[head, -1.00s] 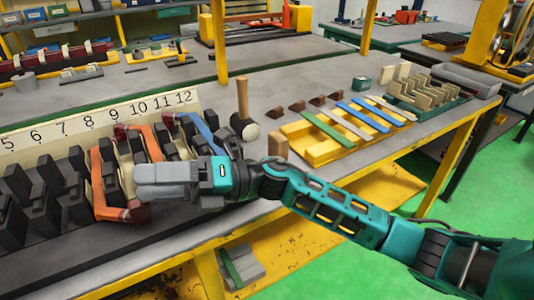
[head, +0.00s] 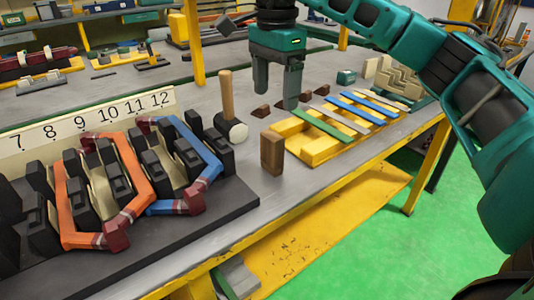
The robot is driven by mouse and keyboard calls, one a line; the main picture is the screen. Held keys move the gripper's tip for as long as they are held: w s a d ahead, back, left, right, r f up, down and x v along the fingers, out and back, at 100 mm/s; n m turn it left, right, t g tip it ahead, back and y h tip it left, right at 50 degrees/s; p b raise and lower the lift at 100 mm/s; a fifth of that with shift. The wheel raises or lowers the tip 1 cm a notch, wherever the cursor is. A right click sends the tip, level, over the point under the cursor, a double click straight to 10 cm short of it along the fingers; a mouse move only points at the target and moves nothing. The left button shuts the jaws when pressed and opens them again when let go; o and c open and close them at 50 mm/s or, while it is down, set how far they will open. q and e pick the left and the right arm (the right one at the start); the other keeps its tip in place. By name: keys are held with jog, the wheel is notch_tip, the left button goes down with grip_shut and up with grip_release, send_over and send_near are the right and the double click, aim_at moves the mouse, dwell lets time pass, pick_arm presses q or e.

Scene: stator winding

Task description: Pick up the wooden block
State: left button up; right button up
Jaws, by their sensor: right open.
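A brown wooden block (head: 272,153) stands upright on the grey bench, near its front edge, between the mallet and the yellow rack. My right gripper (head: 277,98) points down above the bench, farther back than the block in the picture. Its two fingers are apart with nothing between them. It does not touch the block, which is in full view. My left gripper is not in the picture.
A mallet (head: 232,116) stands handle up, left of the block. A yellow rack (head: 318,150) with coloured strips lies to the right. Small dark brown wedges (head: 261,111) sit behind. The numbered stator (head: 215,194) with orange and blue coils fills the left.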

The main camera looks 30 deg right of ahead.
aim_at(272, 135)
notch_tip(272, 135, down, 7)
jog(key=shift+r+b, duration=0.1)
jog(key=shift+b, duration=0.45)
jog(key=shift+f, duration=0.6)
jog(key=shift+w+a+f+b, duration=0.1)
jog(key=shift+w+f+b, duration=0.1)
jog(key=shift+f, duration=1)
jog(key=shift+w+f+b, duration=0.1)
jog(key=shift+f+b, duration=0.1)
jog(key=shift+f, duration=0.95)
jog(key=shift+c, duration=0.5)
jog(key=c, duration=1.3)
jog(key=shift+r, duration=0.1)
